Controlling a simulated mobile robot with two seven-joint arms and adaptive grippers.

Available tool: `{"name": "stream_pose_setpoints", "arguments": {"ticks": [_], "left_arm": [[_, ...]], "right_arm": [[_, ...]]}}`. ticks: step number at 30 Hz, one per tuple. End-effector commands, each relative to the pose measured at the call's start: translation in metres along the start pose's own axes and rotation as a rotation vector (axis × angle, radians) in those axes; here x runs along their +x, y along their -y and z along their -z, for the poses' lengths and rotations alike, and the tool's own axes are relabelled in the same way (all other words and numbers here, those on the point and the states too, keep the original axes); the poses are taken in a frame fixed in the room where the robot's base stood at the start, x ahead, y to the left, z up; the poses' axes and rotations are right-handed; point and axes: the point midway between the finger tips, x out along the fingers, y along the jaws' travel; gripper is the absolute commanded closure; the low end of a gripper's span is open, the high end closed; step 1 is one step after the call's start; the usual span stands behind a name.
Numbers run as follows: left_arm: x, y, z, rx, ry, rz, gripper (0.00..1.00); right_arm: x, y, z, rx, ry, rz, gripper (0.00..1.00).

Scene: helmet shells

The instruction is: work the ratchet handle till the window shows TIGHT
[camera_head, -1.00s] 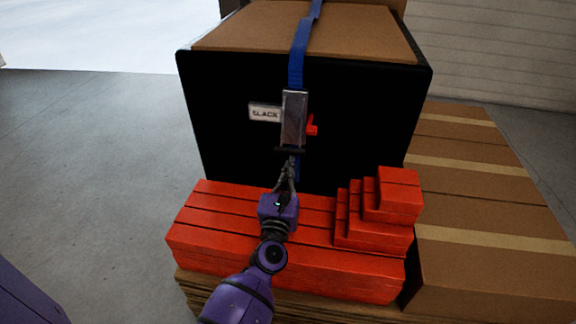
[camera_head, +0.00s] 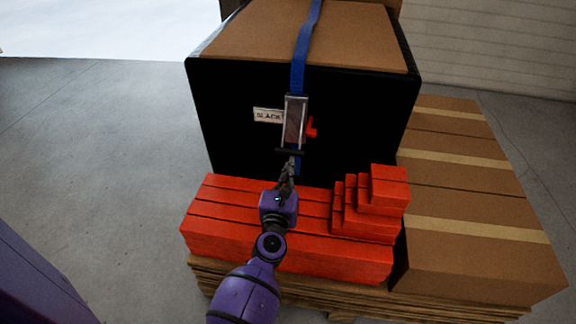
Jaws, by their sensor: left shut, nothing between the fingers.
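The ratchet (camera_head: 295,120) hangs on the blue strap (camera_head: 302,55), on the front of a black-sided crate. Its metal handle points down and ends in a dark crossbar (camera_head: 290,151). The window (camera_head: 268,116) left of the ratchet reads SLACK. A small red lever (camera_head: 312,128) sticks out at the ratchet's right side. My left gripper (camera_head: 291,162) is shut and empty just below the crossbar; I cannot tell whether its tips touch it. My right gripper is not in view.
Red boxes (camera_head: 225,231) lie in front of the crate (camera_head: 235,135), with smaller red boxes (camera_head: 385,187) stepped up at their right end. Brown cartons (camera_head: 480,265) stand to the right on a pallet (camera_head: 235,287). The floor (camera_head: 110,150) at the left is clear.

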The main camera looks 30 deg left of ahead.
Motion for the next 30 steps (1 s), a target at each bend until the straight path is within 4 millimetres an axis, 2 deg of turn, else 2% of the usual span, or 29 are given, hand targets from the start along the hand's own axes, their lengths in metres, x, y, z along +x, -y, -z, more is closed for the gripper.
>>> {"name": "stream_pose_setpoints", "arguments": {"ticks": [1,15,21,30], "left_arm": [[-0.002,0.0,-0.009,0.001,0.006,0.0,1.0],[-0.035,0.0,-0.048,-0.003,0.006,-0.002,1.0],[-0.042,0.0,-0.057,-0.002,0.004,-0.001,1.0],[-0.045,0.0,-0.059,-0.002,0.001,-0.001,1.0]], "right_arm": [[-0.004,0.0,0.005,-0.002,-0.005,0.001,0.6],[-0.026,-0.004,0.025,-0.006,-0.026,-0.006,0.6],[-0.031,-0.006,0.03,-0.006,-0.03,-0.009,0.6],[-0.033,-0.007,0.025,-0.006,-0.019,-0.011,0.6]]}}
